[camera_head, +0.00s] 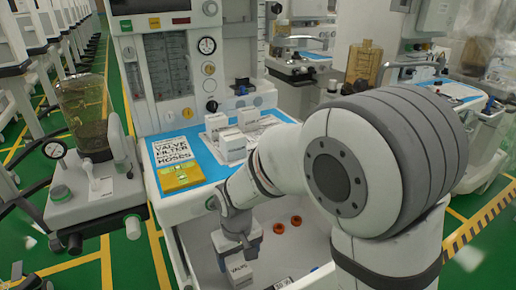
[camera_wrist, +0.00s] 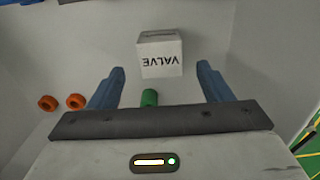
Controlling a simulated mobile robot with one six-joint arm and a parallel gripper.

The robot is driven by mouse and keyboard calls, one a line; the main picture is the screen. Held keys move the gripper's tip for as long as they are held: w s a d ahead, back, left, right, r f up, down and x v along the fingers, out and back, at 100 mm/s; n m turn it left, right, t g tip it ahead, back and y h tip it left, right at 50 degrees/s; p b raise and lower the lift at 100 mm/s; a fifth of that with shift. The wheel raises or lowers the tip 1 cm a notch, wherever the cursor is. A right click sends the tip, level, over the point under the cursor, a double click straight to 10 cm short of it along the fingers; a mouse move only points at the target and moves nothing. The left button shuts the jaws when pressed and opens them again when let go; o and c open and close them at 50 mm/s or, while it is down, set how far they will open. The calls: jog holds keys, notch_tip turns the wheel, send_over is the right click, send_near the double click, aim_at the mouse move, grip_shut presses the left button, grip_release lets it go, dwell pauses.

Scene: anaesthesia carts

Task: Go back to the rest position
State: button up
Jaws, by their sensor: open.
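My gripper (camera_head: 242,250) points down into the white open drawer (camera_head: 318,248) of the cart in the head view. In the wrist view its two blue-grey fingers (camera_wrist: 161,72) are spread apart with nothing held between them. A white box marked VALVE (camera_wrist: 160,55) lies ahead, in line with the gap between the fingers, with space on both sides. The same box shows in the head view (camera_head: 240,274), just below the gripper. My arm reaches from the right and hides part of the drawer and cart top.
Orange rings (camera_head: 279,228) and a green cylinder (camera_wrist: 150,97) lie in the drawer. Several white boxes (camera_head: 232,144) stand on the blue mat (camera_head: 205,160) above, beside a yellow package (camera_head: 181,177). A machine arm with an amber canister (camera_head: 83,110) stands left. Drawer walls surround my gripper.

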jog(key=s+d+r+m+t+p, duration=0.1)
jog(key=s+d+r+m+p, duration=0.1)
jog(key=d+r+p, duration=0.5)
jog(key=s+d+r+m+p, duration=0.2)
jog(key=d+r+p, duration=0.6)
jog(key=r, duration=0.8)
jog(key=s+d+r+m+t+p, duration=0.1)
jog(key=s+d+r+p, duration=0.4)
jog(key=r, duration=0.7)
jog(key=d+m+p, duration=0.1)
jog(key=d+p, duration=0.1)
jog(key=d, duration=0.1)
jog(key=shift+r+t+p, duration=0.3)
jog(key=shift+r+p, duration=0.05)
